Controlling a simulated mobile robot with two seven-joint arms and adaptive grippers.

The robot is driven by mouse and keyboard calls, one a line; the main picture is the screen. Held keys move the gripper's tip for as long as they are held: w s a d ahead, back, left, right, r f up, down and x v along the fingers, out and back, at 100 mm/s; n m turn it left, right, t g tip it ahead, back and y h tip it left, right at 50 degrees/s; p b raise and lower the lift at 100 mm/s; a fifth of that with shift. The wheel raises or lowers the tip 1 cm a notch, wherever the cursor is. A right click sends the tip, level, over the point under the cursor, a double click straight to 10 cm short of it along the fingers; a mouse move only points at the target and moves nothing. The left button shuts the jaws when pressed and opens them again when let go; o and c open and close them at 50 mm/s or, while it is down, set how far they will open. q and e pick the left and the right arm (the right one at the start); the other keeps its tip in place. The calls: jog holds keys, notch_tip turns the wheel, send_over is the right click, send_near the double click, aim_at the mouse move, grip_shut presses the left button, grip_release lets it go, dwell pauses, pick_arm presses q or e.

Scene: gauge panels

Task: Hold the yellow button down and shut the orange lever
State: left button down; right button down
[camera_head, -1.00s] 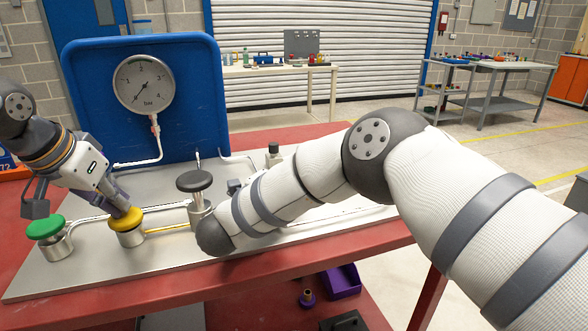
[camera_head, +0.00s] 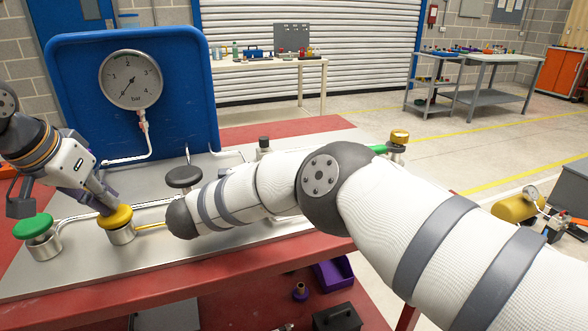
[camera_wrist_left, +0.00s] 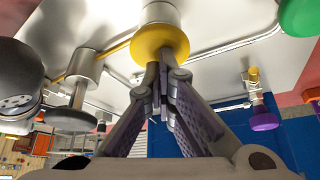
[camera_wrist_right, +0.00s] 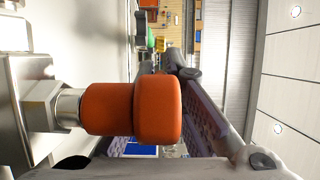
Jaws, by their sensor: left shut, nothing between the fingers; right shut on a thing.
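The yellow button (camera_head: 115,217) is a round cap on a metal base at the panel's front. My left gripper (camera_head: 106,206) is shut and empty, its tips on the cap. In the left wrist view, the shut tips (camera_wrist_left: 160,72) meet the yellow cap (camera_wrist_left: 160,47). How far the cap is down I cannot tell. The orange lever's rounded end (camera_wrist_right: 130,108) fills the middle of the right wrist view, on a metal stem. My right gripper (camera_wrist_right: 165,65) is shut on it; the orange end hides one finger. My right arm hides the lever and right gripper in the head view.
A green button (camera_head: 33,226) stands left of the yellow one. A black knob (camera_head: 184,177) stands to its right. A gauge (camera_head: 131,80) is on the blue back panel (camera_head: 180,110). A yellow-capped fitting with a green handle (camera_head: 399,137) stands at the panel's right.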

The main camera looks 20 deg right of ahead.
jog(key=shift+r, duration=0.1)
jog(key=c, duration=1.7)
grip_release()
jog(key=shift+s, duration=0.1)
pick_arm(q)
jog(key=shift+f, duration=0.1)
pick_arm(e)
jog(key=v, duration=0.7)
jog(key=shift+a, duration=0.25)
